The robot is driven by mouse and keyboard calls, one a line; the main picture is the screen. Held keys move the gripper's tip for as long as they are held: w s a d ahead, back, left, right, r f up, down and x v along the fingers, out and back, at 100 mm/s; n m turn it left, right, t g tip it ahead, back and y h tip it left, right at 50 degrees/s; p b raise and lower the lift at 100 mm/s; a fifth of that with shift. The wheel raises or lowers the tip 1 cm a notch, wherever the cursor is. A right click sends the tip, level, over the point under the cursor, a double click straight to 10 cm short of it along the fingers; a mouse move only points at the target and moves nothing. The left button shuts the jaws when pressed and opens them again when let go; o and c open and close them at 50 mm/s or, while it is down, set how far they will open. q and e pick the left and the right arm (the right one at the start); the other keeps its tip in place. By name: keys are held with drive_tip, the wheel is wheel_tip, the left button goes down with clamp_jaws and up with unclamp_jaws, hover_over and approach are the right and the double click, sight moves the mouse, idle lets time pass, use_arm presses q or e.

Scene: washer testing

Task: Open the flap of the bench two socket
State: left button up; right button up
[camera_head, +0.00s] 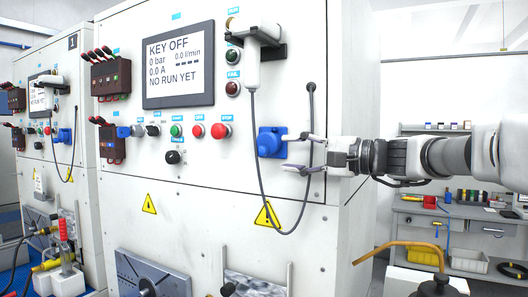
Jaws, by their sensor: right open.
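The bench two socket (270,143) is a blue fitting with a round flap on the right part of the near white cabinet front. The flap looks closed over the socket. My right gripper (291,152) comes in from the right with its two fingers spread. Its fingertips are at the right edge of the blue socket, and nothing is between them. I cannot tell whether the tips touch the flap. My left gripper is not in view.
A cable (256,190) hangs from the scanner (258,60), loops below the socket and rises past my right fingers. The screen (179,65) reads KEY OFF. A red button (221,131) is left of the socket. A similar cabinet (45,120) stands at the left, a workbench (450,212) at the right.

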sight(266, 151)
drive_tip(key=a, duration=0.1)
drive_tip(key=a+r+p, duration=0.1)
drive_tip(key=shift+w+a+p, duration=0.2)
drive_tip(key=shift+a+p, duration=0.1)
drive_tip(key=shift+a, duration=0.1)
drive_tip(key=w+a+p, duration=0.1)
drive_tip(key=w+a+f+p, duration=0.1)
drive_tip(key=w+a, duration=0.1)
drive_tip(key=shift+w+a, duration=0.15)
drive_tip(key=shift+w, duration=0.15)
drive_tip(key=shift+w+a, duration=0.15)
drive_tip(key=shift+a, duration=0.05)
drive_tip(key=shift+s+r, duration=0.1)
drive_tip(key=shift+s, duration=0.25)
drive_tip(key=shift+d, duration=0.1)
clamp_jaws()
